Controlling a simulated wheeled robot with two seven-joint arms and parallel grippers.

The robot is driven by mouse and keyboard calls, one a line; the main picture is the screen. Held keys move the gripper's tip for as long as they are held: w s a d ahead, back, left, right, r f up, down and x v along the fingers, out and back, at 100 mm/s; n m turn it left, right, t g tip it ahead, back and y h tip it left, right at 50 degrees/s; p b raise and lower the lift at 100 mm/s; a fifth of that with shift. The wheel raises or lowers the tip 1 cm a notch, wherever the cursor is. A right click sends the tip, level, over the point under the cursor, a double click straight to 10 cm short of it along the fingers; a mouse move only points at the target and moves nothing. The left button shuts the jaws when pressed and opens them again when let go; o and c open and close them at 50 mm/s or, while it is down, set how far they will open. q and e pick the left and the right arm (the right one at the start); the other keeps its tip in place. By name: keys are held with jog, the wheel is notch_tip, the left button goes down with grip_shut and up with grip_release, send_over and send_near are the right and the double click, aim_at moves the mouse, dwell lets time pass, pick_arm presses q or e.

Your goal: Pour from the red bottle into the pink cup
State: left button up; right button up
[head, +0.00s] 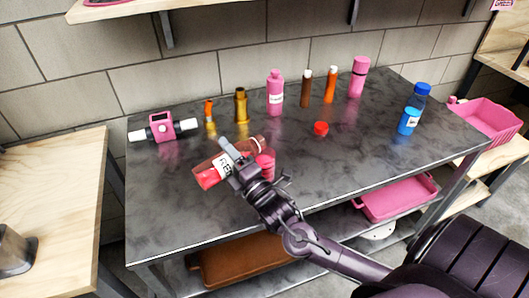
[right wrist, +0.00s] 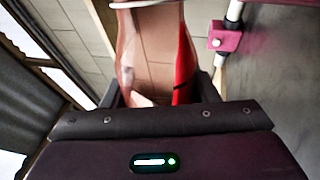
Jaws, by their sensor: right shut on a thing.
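The red bottle (head: 208,177) is clear, with red liquid inside and a white label. My right gripper (head: 232,158) is shut on its middle and holds it tilted well over, its base low at the left and its neck up at the right. The pink cup (head: 266,164) stands on the dark table just beneath the bottle's neck end, partly hidden by my gripper. I cannot tell whether liquid leaves the mouth. In the right wrist view, the bottle (right wrist: 185,65) lies between the fingers with red liquid along one side. My left gripper is out of view.
A red cap (head: 320,128) lies on the table (head: 370,150). Several bottles stand along the back, including a pink one (head: 275,95). A blue-capped bottle (head: 409,120) stands at the right, a pink device (head: 162,127) at the left. The front left tabletop is clear.

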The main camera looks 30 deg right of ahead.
jog(key=shift+r+m+p, duration=0.4)
jog(key=shift+m+p, duration=0.05)
jog(key=shift+m, duration=0.15)
dwell(0.6)
